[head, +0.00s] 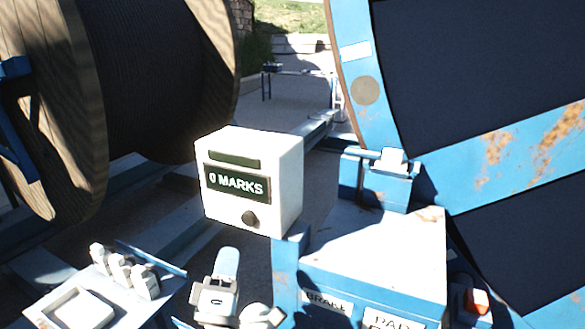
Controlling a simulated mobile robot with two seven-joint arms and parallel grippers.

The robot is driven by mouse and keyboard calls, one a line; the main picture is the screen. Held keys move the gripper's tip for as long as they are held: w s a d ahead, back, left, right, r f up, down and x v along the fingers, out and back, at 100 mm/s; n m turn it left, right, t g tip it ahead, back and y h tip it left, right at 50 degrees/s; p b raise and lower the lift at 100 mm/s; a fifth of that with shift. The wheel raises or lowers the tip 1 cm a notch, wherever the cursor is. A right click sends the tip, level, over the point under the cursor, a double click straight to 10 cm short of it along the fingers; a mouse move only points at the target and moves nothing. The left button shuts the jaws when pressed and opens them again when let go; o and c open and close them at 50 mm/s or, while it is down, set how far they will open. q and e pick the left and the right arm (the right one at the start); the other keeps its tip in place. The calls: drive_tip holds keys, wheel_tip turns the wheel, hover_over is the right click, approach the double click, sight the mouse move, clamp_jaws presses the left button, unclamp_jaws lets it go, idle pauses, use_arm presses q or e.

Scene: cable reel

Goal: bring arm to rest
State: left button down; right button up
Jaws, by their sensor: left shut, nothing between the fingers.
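My left gripper (226,266) shows at the bottom, left of centre, low in front of the marks counter. It points away from me and is shut and empty. It stands apart from the white counter box (281,165), which reads "0 MARKS" and has a dark round knob. The lower part of my left arm is cut off by the bottom edge. My right gripper is not in view.
A large wooden cable reel (60,110) stands at left. A rusty blue reel frame (480,170) fills the right. A blue-sided cabinet (385,250) with a "BRAKE" label stands right of my gripper. A panel with white blocks (122,268) lies at lower left.

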use_arm(q)
drive_tip(key=s+f+m+g+h, duration=0.7)
drive_tip(key=s+f+m+g, duration=0.5)
drive_tip(key=f+m, duration=0.35)
drive_tip(key=s+a+f+m+g+y, duration=0.1)
drive_tip(key=s+a+f+g+y, duration=0.4)
drive_tip(key=s, duration=0.3)
drive_tip(key=s+a+f+m+g+y, duration=0.1)
drive_tip(key=s+a+f+g+y, duration=0.2)
drive_tip(key=s+a, duration=0.35)
drive_tip(key=w+d+f+t+h, duration=0.1)
drive_tip(key=w+d+f+t, duration=0.1)
drive_tip(key=f, duration=0.4)
drive_tip(key=w+d+f+t+h, duration=0.2)
drive_tip(key=w+d+f+t, duration=0.1)
drive_tip(key=f, duration=0.4)
drive_tip(key=shift+w+d+m+t, duration=0.3)
drive_tip(key=shift+d+t, duration=0.4)
drive_tip(key=shift+d, duration=0.4)
